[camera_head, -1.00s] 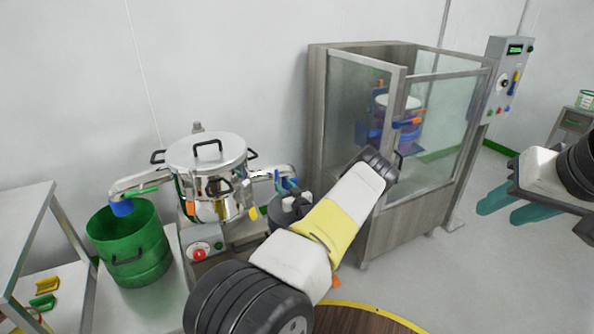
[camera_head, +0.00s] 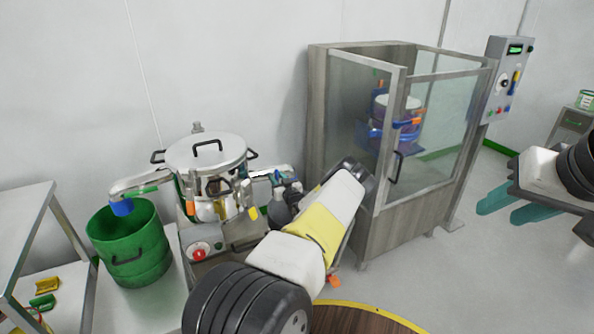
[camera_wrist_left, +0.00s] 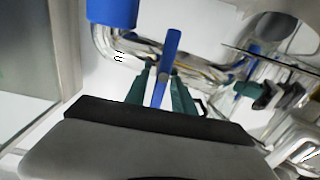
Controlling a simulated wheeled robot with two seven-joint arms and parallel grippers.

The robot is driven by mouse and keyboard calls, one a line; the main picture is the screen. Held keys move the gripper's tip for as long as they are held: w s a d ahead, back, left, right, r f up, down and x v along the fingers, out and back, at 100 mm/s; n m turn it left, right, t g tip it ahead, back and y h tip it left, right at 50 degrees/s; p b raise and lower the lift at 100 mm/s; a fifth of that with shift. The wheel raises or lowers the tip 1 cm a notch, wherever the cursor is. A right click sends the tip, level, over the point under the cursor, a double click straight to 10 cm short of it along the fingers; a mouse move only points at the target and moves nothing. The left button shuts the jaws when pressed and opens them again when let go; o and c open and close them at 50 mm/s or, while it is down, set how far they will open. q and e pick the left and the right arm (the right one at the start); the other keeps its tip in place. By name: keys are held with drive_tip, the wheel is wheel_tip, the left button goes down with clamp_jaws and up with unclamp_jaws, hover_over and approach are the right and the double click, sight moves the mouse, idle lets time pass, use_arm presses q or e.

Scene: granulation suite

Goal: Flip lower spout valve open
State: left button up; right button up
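The kettle-like steel machine (camera_head: 205,170) stands left of centre, with a steel spout (camera_head: 265,174) on its right side. In the left wrist view a curved steel pipe (camera_wrist_left: 104,42) has a blue collar (camera_wrist_left: 112,10). A blue valve lever (camera_wrist_left: 170,52) stands by this pipe, slightly tilted. The teal fingers of my left gripper (camera_wrist_left: 163,82) straddle the lever, and they look apart rather than clamped. In the head view my left gripper is mostly hidden near the right spout. My right gripper (camera_head: 505,207) is open and empty at the right edge.
A green bucket (camera_head: 130,245) stands under the left spout, which ends in a blue collar (camera_head: 121,207). A glass-walled cabinet (camera_head: 345,125) stands right of my left arm. A round wooden top (camera_head: 355,320) is at the bottom. Open floor lies at the right.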

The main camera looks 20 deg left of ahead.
use_arm(q)
clamp_jaws()
drive_tip(key=shift+n, duration=0.5)
drive_tip(key=n, duration=0.3)
drive_tip(key=shift+s+a, duration=0.25)
drive_tip(key=shift+s+a+f+n, duration=0.1)
drive_tip(key=shift+f+n, duration=0.2)
drive_tip(key=shift+n, duration=1.95)
drive_tip(key=shift+s+a+f+n, duration=0.15)
drive_tip(key=shift+f+n, duration=0.1)
drive_tip(key=shift+n, duration=2.05)
drive_tip(key=shift+s+d+f+n, duration=0.1)
drive_tip(key=shift+f+n, duration=0.2)
drive_tip(key=shift+n, duration=1.95)
